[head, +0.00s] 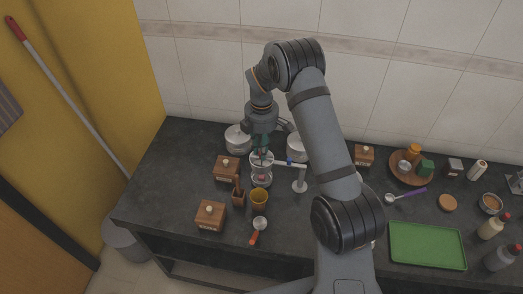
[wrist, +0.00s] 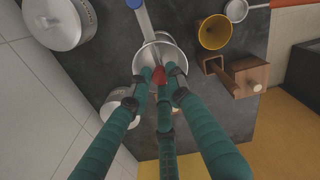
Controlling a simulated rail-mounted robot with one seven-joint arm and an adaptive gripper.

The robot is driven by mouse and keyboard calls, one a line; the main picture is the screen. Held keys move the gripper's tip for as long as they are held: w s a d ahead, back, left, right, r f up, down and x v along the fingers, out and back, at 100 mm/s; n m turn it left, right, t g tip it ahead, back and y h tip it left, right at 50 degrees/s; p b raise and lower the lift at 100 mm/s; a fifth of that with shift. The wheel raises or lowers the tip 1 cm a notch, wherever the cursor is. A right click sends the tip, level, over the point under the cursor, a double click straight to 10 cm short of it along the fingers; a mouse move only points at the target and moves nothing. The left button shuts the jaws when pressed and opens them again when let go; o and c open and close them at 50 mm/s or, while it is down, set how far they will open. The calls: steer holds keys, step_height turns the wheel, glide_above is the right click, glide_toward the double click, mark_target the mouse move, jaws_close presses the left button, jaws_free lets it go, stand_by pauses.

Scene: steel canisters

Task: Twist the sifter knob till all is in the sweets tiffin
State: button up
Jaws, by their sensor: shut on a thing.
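The sifter (head: 261,160) is a round pale vessel held by a side arm of a small stand (head: 300,186). A small steel container (head: 261,181) stands directly below it, with something reddish in view there; I cannot read any label to confirm it is the sweets tiffin. In the wrist view the sifter's rim (wrist: 141,57) shows from above, with its red knob (wrist: 158,74) at the middle. My gripper (wrist: 160,84) has its green fingers closed around the knob; it also shows above the sifter in the head view (head: 262,148). The sifter's contents are hidden.
Large lidded steel canisters (head: 237,139) stand behind. Wooden boxes (head: 211,214), a yellow cup (head: 259,198) and a handled strainer (head: 259,224) are close in front. A green tray (head: 427,245) lies right.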

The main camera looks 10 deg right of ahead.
steer(key=n+p, duration=0.1)
steer(key=n, duration=0.4)
steer(key=shift+n, duration=0.4)
steer(key=o, duration=0.7)
steer(key=shift+o, duration=0.4)
steer(key=shift+r+p, duration=0.1)
steer(key=shift+p, duration=0.25)
steer(key=shift+r+p, duration=2.25)
steer(key=shift+r, duration=0.7)
steer(key=shift+f, duration=0.1)
